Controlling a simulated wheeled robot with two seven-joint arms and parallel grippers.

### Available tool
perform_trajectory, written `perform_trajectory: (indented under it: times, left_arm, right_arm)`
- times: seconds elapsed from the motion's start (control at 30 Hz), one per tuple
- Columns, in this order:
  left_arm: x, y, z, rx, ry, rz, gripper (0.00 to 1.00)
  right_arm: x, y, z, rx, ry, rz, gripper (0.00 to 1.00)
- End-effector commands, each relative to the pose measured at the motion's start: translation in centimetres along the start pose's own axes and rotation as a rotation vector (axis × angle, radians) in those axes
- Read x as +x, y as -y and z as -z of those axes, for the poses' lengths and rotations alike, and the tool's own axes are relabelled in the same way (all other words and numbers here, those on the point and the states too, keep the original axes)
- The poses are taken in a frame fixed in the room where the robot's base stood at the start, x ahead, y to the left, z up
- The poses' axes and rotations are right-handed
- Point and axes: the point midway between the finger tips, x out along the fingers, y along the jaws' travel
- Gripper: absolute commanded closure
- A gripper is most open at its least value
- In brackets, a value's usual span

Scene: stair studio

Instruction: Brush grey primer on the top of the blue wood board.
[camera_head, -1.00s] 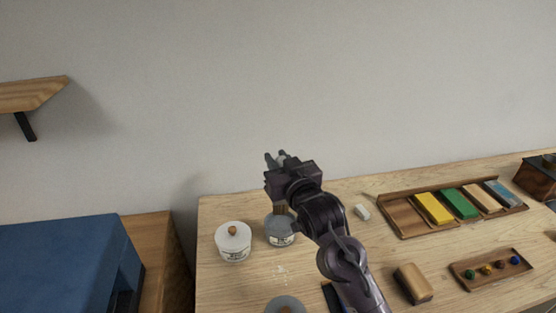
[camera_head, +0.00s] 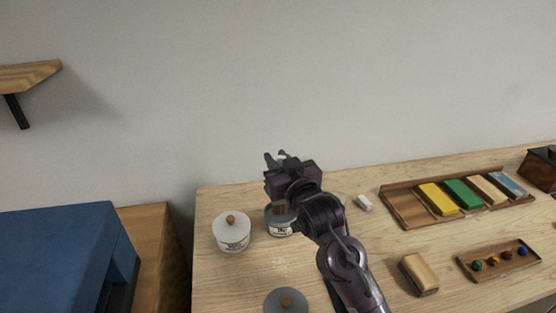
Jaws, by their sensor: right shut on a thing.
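My right gripper (camera_head: 277,160) is raised above the back of the wooden table, shut on what seems to be a brush; its handle is mostly hidden. Brown bristles (camera_head: 280,208) show below the gripper, at the mouth of a grey labelled pot (camera_head: 278,229). I cannot tell whether they touch the paint inside. My own arm hides the pot's right side. A large blue flat-topped piece (camera_head: 60,245) stands at the left; I cannot tell whether it is the blue wood board. My left gripper is not in view.
A lidded white jar (camera_head: 232,235) stands left of the pot, and a grey lid with a knob (camera_head: 286,302) lies in front. A wooden tray (camera_head: 401,208) holds coloured blocks. A smaller tray (camera_head: 500,261), a wooden block (camera_head: 418,274) and a white piece (camera_head: 363,203) lie right.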

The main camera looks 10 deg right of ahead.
Motion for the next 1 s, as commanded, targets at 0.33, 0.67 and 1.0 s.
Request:
perform_trajectory:
  times: [0.33, 0.67, 1.0]
  left_arm:
    - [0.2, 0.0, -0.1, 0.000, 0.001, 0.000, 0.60]
    - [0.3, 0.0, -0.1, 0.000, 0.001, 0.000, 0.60]
    - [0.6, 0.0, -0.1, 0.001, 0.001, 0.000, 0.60]
  right_arm:
    - [0.0, 0.0, -0.3, 0.000, -0.001, 0.000, 1.00]
    - [0.0, 0.0, -0.7, 0.000, 0.000, 0.000, 1.00]
    - [0.0, 0.0, -1.1, 0.000, 0.000, 0.000, 1.00]
